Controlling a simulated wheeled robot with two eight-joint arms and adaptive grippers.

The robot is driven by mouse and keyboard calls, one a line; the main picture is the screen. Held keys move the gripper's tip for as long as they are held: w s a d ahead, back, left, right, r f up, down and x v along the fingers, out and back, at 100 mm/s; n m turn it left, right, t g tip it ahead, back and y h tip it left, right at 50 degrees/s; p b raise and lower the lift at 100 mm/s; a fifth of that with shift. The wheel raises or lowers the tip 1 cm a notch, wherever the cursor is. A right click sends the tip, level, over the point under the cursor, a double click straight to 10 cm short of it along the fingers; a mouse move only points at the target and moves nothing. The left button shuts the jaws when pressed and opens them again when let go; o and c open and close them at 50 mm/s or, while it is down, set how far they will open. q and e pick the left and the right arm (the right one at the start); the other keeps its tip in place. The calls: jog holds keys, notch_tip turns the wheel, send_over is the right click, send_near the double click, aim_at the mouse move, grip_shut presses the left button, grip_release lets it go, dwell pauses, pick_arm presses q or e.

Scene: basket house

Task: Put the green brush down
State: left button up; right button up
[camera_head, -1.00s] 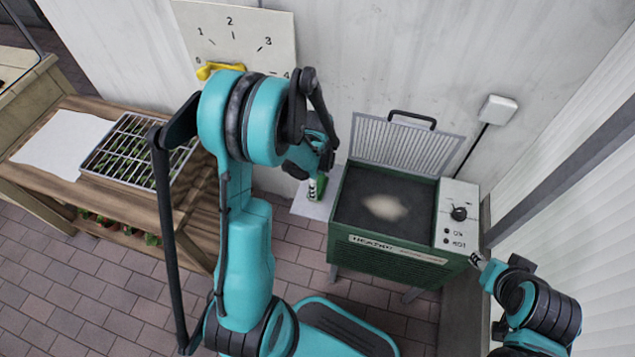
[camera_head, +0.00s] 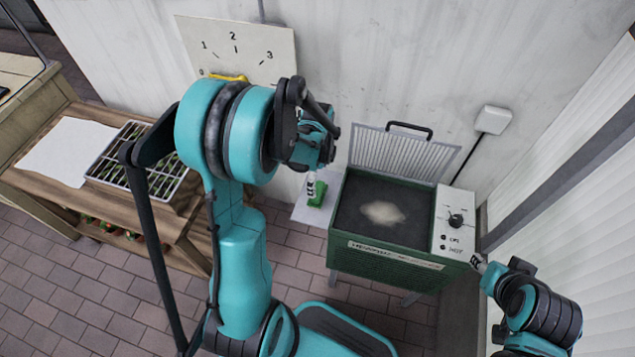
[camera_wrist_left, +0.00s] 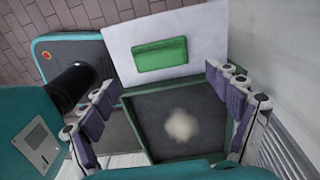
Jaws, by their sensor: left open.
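The green brush (camera_head: 317,194) lies on a white board (camera_head: 301,212) beside the green heater box. In the left wrist view, the brush (camera_wrist_left: 160,60) lies flat as a green block on the white board (camera_wrist_left: 119,38). My left gripper (camera_head: 311,184) is just above the brush in the head view. In the left wrist view, its fingers (camera_wrist_left: 158,88) are spread wide, with nothing between them. My right gripper (camera_head: 477,263) is by the heater's front right corner; its finger opening is too small to tell.
The heater box (camera_head: 395,255) has a raised mesh lid (camera_head: 400,152) and a pale patch on its dark top. A wooden bench (camera_head: 185,205) with a seedling tray (camera_head: 137,163) stands left. A numbered dial board (camera_head: 240,50) is on the back wall.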

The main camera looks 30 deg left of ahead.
aim_at(317, 190)
pick_arm(q)
jog(key=s+d+r+n+t, duration=0.2)
jog(key=s+d+r+n, duration=0.1)
jog(key=r+n, duration=0.2)
jog(key=s+d+r+n+t+p, duration=0.1)
jog(key=s+d+r+n+t, duration=0.1)
jog(key=s+d+r+n, duration=0.2)
jog(key=s+d+r+n+t, duration=0.3)
jog(key=r+n, duration=0.3)
jog(key=r, duration=0.3)
jog(key=shift+s+d, duration=0.35)
jog(key=shift+s, duration=0.15)
jog(key=shift+r, duration=0.1)
